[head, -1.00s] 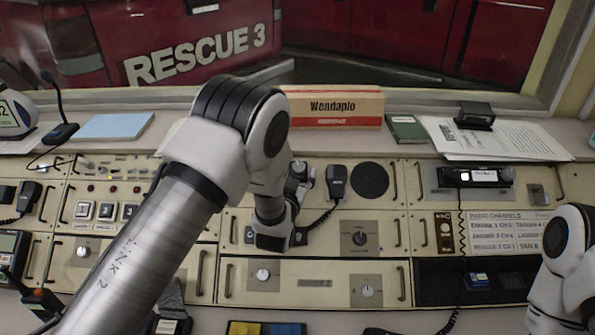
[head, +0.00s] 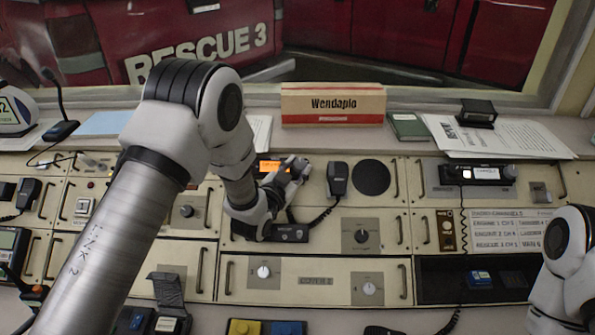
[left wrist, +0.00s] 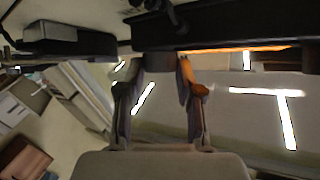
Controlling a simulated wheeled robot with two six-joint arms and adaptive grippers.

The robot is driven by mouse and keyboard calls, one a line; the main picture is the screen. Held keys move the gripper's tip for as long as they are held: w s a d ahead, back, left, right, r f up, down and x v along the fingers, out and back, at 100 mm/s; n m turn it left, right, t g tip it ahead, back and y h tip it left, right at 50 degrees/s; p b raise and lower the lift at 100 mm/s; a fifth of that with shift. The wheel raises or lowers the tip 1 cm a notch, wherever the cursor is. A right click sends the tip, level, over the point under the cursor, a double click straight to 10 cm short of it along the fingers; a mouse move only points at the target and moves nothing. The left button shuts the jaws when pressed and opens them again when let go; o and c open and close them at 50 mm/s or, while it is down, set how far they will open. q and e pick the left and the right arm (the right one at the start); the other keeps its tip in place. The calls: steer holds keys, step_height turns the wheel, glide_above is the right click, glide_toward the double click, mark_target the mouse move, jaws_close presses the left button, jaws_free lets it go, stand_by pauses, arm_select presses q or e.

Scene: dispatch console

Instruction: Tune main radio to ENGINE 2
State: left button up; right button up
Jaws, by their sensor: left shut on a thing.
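A black radio with a lit orange display (head: 270,166) is set in the middle of the console, partly hidden behind my left arm. My left gripper (head: 298,168) reaches to its right part. In the left wrist view the fingers (left wrist: 157,68) are shut on a small dark knob (left wrist: 157,61) at the radio's front, and the orange display (left wrist: 235,48) glows beside them. I cannot read its text. A printed channel list (head: 508,232) on the right panel names ENGINE 1, ENGINE 2 and RESCUE 3; its channel numbers are too small to read surely. My right gripper is out of view.
A hand microphone (head: 337,178) with a coiled cord hangs just right of my left gripper, near a round speaker (head: 371,177). A second radio (head: 478,173) with a white display is at the right. A Wendaplo box (head: 332,104) stands on the ledge behind.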

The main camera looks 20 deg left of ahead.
arm_select(q)
steer(key=m+g+h, duration=0.1)
steer(key=m, duration=0.1)
steer(key=m+g+h, duration=0.1)
steer(key=m+h, duration=0.1)
steer(key=shift+w+a+r+h, duration=0.1)
steer(key=shift+a+r+h, duration=0.05)
steer(key=shift+a+h, duration=0.2)
steer(key=shift+w+a+m+g+h+p, duration=0.1)
steer(key=shift+m+g+h+p, duration=0.2)
steer(key=shift+m+g+h, duration=0.45)
steer(key=shift+m+g+h+p, duration=0.25)
steer(key=shift+m+g+h, duration=0.1)
steer(key=shift+m, duration=0.7)
steer(key=o, duration=1.2)
steer(key=shift+c, duration=0.2)
steer(key=v, duration=1.2)
